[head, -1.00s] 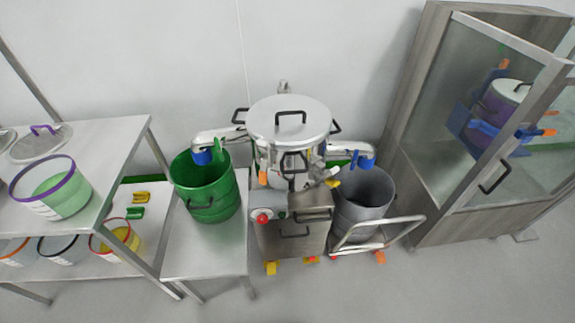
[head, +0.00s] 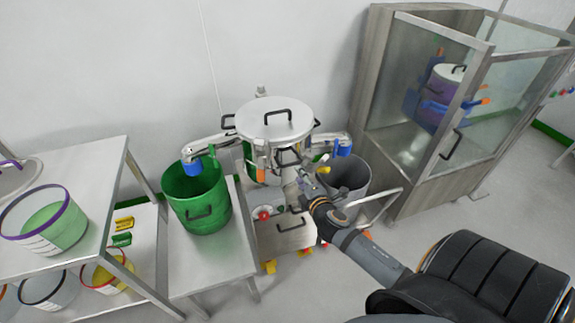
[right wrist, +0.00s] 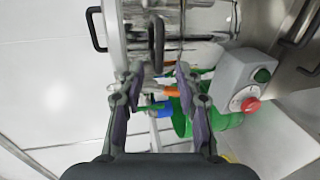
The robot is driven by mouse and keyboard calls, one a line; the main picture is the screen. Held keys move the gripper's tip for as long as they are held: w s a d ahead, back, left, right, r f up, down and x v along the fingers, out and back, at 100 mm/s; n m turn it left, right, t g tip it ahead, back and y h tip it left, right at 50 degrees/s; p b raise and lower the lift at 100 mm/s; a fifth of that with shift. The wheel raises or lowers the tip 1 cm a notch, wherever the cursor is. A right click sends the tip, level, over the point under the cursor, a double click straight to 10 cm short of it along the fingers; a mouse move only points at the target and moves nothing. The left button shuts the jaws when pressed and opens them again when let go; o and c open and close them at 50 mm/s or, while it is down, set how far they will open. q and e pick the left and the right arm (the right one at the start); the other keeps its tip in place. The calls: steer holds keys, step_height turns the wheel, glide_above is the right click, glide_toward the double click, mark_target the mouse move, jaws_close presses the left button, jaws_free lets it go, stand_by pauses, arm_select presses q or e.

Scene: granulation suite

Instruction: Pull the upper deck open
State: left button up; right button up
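The steel round machine with its domed lid (head: 275,118) stands in the middle of the head view. A dark handle sits on its front side, below the lid. The handle shows in the right wrist view (right wrist: 158,45), upright in the picture, ahead of the fingertips. My right gripper (right wrist: 157,75) is open, with the handle's lower end between its two fingertips in that picture. I cannot tell whether they touch it. In the head view the right gripper (head: 289,176) is at the machine's front and partly hides it. My left gripper is not in view.
A green bucket (head: 197,205) stands on a low bench left of the machine; a grey bin (head: 350,180) stands on its right. A control box with a red button (right wrist: 251,104) is beside the right gripper. A glass-door cabinet (head: 385,80) stands at the right.

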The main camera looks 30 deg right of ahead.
mark_target(291, 165)
steer(key=p+x, duration=0.1)
steer(key=x, duration=0.8)
steer(key=shift+a, duration=0.15)
steer(key=shift+s, duration=0.1)
jaws_close()
